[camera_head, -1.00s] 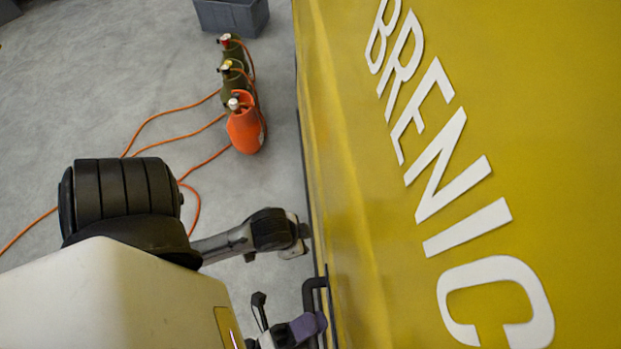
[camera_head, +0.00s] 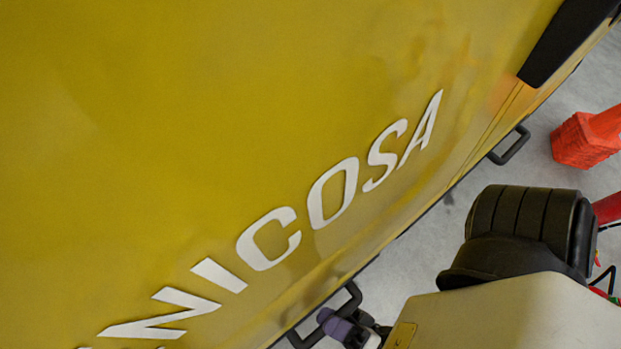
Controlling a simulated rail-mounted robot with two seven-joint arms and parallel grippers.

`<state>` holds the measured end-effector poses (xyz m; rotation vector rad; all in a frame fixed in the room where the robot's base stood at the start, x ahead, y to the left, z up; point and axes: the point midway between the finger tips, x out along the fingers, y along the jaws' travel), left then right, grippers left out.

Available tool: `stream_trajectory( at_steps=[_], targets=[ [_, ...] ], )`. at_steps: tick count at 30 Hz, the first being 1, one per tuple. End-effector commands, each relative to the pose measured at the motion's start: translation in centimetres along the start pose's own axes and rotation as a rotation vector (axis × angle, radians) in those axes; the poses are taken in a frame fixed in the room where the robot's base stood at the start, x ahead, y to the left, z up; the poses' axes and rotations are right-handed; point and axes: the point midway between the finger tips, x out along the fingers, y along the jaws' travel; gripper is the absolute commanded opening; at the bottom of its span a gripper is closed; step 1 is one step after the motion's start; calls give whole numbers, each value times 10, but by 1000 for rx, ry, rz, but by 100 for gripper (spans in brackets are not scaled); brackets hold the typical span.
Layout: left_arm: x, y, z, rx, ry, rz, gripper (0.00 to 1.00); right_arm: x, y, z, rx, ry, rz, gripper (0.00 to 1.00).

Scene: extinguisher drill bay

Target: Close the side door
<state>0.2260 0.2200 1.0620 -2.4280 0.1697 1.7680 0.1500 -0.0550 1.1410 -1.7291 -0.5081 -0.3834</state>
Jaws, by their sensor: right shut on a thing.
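The yellow side panel (camera_head: 200,130) with large white letters fills most of the head view. I cannot tell where the door's own edges lie on it. A black bar handle (camera_head: 351,291) sticks out from the panel's lower edge at the bottom centre. My right gripper (camera_head: 330,321), with purple fingertips, is shut on this handle. Part of the grip is hidden by the gripper and the frame edge. My left gripper is out of view.
A second black handle (camera_head: 511,148) sits farther up the panel's edge. A black strip (camera_head: 570,40) is at the top right corner. An orange-red stacked object (camera_head: 584,140) stands on the grey floor at the right. Some floor beside the panel is clear.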

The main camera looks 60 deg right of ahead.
Motion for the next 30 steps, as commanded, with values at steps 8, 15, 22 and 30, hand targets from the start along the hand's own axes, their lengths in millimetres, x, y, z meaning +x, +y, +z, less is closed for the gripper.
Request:
stream_trajectory(
  at_steps=[8, 15, 22, 30],
  targets=[
    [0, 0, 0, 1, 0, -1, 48, -1, 0, -1, 1, 4, 0, 28],
    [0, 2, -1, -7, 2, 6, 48, 0, 0, -1, 1, 2, 0, 48],
    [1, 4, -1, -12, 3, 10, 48, -2, 1, 0, 1, 2, 0, 48],
    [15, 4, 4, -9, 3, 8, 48, -37, 3, 1, 1, -1, 3, 48]
  ],
)
